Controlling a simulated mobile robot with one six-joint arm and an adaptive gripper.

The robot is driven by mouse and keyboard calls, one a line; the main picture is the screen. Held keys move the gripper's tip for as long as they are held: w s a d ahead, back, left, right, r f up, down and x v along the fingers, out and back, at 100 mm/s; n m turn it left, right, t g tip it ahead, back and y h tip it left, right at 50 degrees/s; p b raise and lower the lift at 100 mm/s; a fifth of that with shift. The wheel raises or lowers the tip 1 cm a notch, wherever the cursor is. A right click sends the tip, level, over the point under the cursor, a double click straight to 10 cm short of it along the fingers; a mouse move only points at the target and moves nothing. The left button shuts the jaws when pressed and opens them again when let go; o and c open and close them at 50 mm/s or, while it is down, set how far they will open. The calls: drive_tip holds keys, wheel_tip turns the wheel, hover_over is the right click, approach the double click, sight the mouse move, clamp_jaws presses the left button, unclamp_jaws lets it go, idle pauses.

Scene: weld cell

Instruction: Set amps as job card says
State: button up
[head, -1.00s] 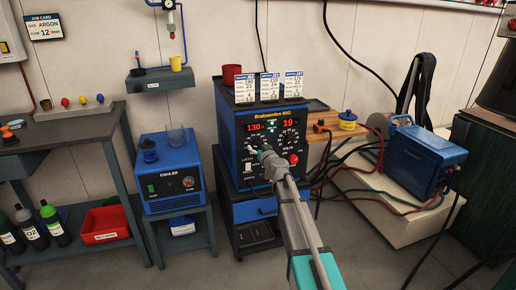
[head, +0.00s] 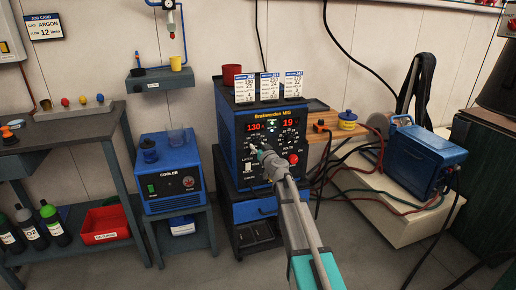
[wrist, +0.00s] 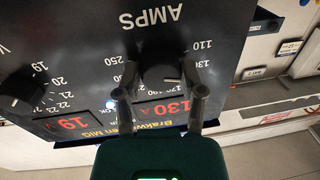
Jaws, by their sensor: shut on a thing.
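The blue and black MIG welder (head: 228,135) stands in the middle of the head view. Its red amps readout (head: 255,127) shows 130 A, also seen upside down in the wrist view (wrist: 172,109). The amps knob (wrist: 160,72), under the AMPS label, sits between the two fingers of my gripper (wrist: 160,94), which is shut on it. In the head view my gripper (head: 265,157) covers the knob. A job card (head: 44,27) on the wall at upper left reads argon, flow 12. Three cards (head: 270,87) stand on the welder, their small print hard to read.
The volts readout (head: 290,124) shows 19, with its knob (wrist: 20,88) beside the amps knob. A red knob (head: 293,159) is low on the panel. A blue cooler (head: 170,175) stands left. Cables and a blue case (head: 425,155) lie right.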

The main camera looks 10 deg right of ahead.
drive_tip(key=m+b, duration=0.1)
drive_tip(key=m, duration=0.4)
drive_tip(key=shift+m+t, duration=0.3)
drive_tip(key=m, duration=0.6)
drive_tip(key=shift+m+t+h+b, duration=0.3)
drive_tip(key=shift+m+h, duration=0.1)
drive_tip(key=m, duration=0.6)
drive_tip(key=shift+h, duration=0.3)
drive_tip(key=m+h, duration=0.1)
drive_tip(key=m, duration=0.5)
drive_tip(key=shift+a+m, duration=0.1)
drive_tip(key=shift+m, duration=0.2)
drive_tip(key=o, duration=1.2)
drive_tip(key=shift+c, duration=0.2)
